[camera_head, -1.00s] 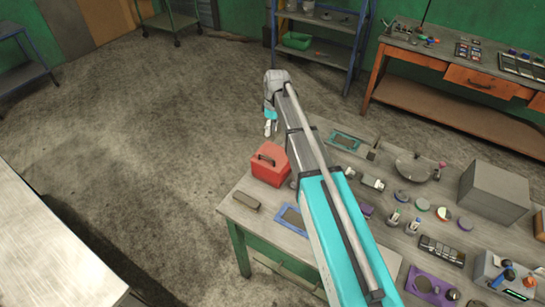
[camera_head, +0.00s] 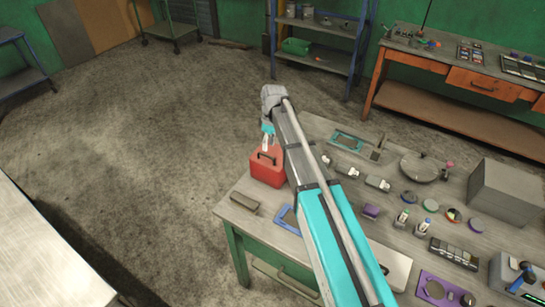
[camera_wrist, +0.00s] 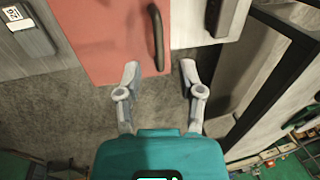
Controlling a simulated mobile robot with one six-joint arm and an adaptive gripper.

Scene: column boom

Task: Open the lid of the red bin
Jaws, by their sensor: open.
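The red bin (camera_head: 267,172) stands at the left far corner of the workbench, its lid closed. A dark handle (camera_head: 266,156) is on top of it. In the wrist view the red lid (camera_wrist: 105,40) fills the upper middle, with the handle (camera_wrist: 157,38) near its right side. My gripper (camera_head: 266,143) is at the bin's far edge, close to the handle. In the wrist view my gripper (camera_wrist: 160,72) is open, with nothing between its fingers. The fingertips lie near the lid's edge and the handle's lower end; I cannot tell whether they touch.
The workbench (camera_head: 232,208) holds a brown block (camera_head: 245,203), a blue-framed tray (camera_head: 287,218), a grey box (camera_head: 505,193) and several small parts to the right of my arm. Open floor (camera_head: 150,130) lies left of the bench. A blue shelf (camera_head: 318,28) stands behind.

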